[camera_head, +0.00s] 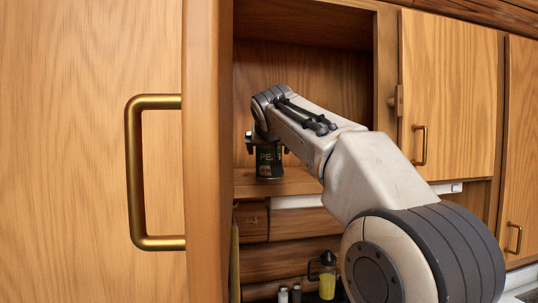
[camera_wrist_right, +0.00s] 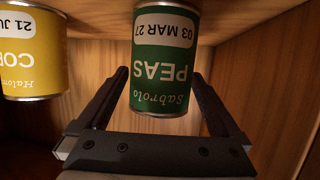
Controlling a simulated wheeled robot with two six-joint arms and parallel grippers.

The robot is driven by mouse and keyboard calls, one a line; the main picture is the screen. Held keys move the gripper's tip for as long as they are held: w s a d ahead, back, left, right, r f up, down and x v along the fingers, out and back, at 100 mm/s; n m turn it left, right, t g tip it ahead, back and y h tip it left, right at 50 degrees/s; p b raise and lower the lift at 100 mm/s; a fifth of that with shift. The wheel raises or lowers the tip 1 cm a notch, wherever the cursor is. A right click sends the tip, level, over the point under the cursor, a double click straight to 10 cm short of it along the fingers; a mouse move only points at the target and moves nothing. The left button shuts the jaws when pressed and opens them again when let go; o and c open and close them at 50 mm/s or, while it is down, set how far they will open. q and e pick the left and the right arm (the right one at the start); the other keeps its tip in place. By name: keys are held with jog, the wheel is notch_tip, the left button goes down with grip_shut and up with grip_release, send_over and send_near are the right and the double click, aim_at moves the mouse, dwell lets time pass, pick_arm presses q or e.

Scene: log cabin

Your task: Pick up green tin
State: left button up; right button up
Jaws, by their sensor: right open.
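The green tin (camera_head: 268,165), labelled PEAS, stands upright on the shelf of the open cabinet. In the right wrist view, which is upside down, the green tin (camera_wrist_right: 163,58) shows between the two fingers of my right gripper (camera_wrist_right: 161,76). The fingers are apart, one on each side of the tin, with gaps visible beside it. In the head view my right gripper (camera_head: 267,147) reaches into the cabinet and covers the tin's upper part. My left gripper is not in view.
A yellow tin (camera_wrist_right: 32,58) stands beside the green one in the wrist view; my arm hides it in the head view. An open door (camera_head: 90,200) with a brass handle is at left.

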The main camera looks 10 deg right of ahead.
jog(key=shift+c, duration=0.3)
jog(key=c, duration=1.5)
grip_shut()
jog(key=shift+r, duration=0.2)
